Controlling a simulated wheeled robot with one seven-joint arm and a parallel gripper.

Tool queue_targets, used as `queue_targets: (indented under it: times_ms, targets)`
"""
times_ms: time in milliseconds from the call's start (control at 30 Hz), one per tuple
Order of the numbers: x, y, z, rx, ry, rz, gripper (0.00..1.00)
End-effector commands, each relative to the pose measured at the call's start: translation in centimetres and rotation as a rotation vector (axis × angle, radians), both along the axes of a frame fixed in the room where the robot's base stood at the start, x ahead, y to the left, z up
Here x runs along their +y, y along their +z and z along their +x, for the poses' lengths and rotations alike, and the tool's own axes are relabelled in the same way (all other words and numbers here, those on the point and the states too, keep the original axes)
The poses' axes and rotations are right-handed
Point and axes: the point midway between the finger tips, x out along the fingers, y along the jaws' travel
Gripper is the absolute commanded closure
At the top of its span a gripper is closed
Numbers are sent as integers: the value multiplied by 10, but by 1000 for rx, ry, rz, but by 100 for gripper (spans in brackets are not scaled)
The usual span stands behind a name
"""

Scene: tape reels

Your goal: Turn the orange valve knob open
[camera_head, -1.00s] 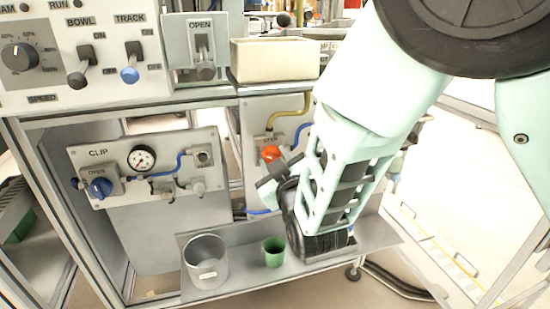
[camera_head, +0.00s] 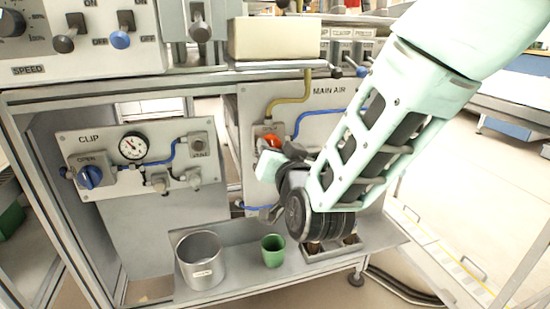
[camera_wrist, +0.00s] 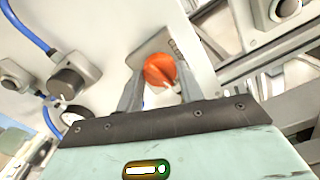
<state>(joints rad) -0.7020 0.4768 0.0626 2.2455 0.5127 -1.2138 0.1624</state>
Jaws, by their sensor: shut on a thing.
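The orange valve knob (camera_head: 270,142) is on the panel marked MAIN AIR (camera_head: 330,100), below a yellow hose. In the wrist view the orange knob (camera_wrist: 160,70) sits between the two grey fingers of my gripper (camera_wrist: 158,88), one finger on each side. My gripper (camera_head: 272,158) is shut on the knob. In the head view my wrist and gripper body hide the knob's lower part and some of the panel around it.
The CLIP panel (camera_head: 108,146) at left carries a blue knob (camera_head: 90,176) and a gauge (camera_head: 132,146). A metal cup (camera_head: 201,262) and a green cup (camera_head: 272,250) stand on the shelf below. A beige bin (camera_head: 274,40) sits above. Blue hoses run beside the knob.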

Motion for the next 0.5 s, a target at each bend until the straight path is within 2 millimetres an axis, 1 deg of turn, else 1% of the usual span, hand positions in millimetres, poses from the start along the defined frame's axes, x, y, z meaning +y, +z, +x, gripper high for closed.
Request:
queue_targets:
  times_ms: [33,200,500]
  targets:
    - [-1,-3,0,10,-1,29,85]
    - [0,-2,0,35,-1,120,85]
    - [0,-2,0,60,0,197,85]
